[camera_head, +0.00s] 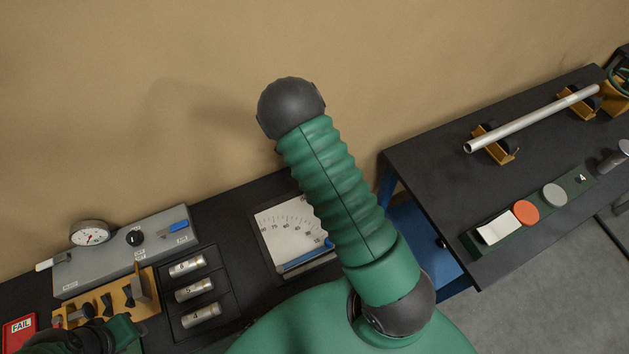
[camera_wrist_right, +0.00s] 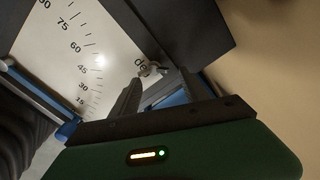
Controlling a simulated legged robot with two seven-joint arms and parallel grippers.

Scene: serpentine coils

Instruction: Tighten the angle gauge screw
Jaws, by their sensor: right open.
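The angle gauge (camera_head: 272,222) is a white plate with a degree scale and a blue arm, lying on the dark bench and partly hidden by my right arm. The right wrist view shows its scale (camera_wrist_right: 75,35) close up. A small silver screw (camera_wrist_right: 151,69) shows near the blue arm's pivot. My right gripper (camera_wrist_right: 158,78) is open, with its two dark fingers on either side of the screw in the picture; whether they touch it I cannot tell. In the head view the right gripper is hidden. Part of my left gripper (camera_head: 92,338) shows at the bottom left, its jaws unclear.
Left of the gauge stand a tray with several metal cylinders (camera_head: 194,290), a grey box with a dial (camera_head: 90,234), a yellow holder (camera_head: 108,297) and a red FAIL sign (camera_head: 20,328). A second dark table (camera_head: 430,165) on the right holds a metal tube (camera_head: 530,118).

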